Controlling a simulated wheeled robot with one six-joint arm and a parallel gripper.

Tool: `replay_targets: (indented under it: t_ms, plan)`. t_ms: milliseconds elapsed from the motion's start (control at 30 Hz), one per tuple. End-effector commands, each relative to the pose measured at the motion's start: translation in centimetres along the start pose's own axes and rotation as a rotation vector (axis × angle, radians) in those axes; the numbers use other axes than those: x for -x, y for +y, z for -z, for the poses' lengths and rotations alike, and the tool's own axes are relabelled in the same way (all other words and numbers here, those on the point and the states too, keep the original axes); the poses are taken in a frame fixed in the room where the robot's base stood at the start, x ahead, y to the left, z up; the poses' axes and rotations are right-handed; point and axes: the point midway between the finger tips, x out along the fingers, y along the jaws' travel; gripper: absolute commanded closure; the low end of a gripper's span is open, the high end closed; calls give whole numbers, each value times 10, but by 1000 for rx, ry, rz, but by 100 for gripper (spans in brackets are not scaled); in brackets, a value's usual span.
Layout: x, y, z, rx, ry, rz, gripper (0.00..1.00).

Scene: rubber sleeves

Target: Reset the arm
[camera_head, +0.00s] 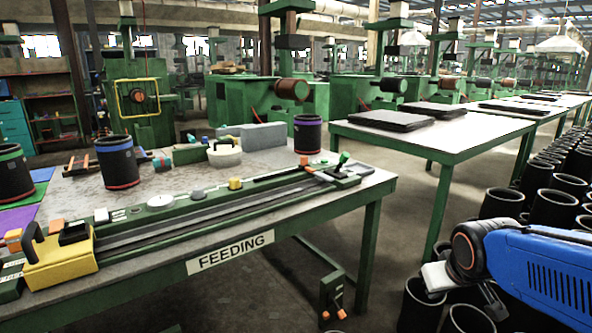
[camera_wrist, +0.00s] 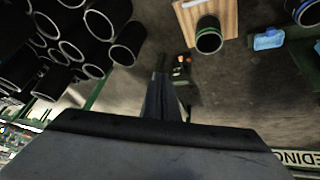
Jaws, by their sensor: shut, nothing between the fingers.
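My blue arm (camera_head: 530,270) reaches in from the right edge in the head view, over several black rubber sleeves. My gripper (camera_wrist: 161,68) points away from the camera in the middle of the wrist view. Its narrow dark fingers are together with nothing between them. In the head view I cannot make out the fingers. In the wrist view, a black sleeve with a green rim (camera_wrist: 208,40) stands on a wooden board (camera_wrist: 228,12), apart from the gripper.
Black sleeves (camera_head: 502,204) crowd the floor at the right, close to my arm. The green-framed feeding table (camera_head: 180,215) at left carries a long rail fixture (camera_head: 215,205) and several sleeves. A second table (camera_head: 430,138) stands behind. Floor between tables looks clear.

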Motion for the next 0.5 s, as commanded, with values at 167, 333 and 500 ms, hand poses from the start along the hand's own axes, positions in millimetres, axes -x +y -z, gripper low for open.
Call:
replay_targets:
  t_ms: [167, 333, 500]
  plan:
    - [37, -15, -44, -47, -41, 35, 100]
    - [63, -28, -82, -81, -82, 68, 100]
    - [76, -36, -106, -99, -109, 92, 100]
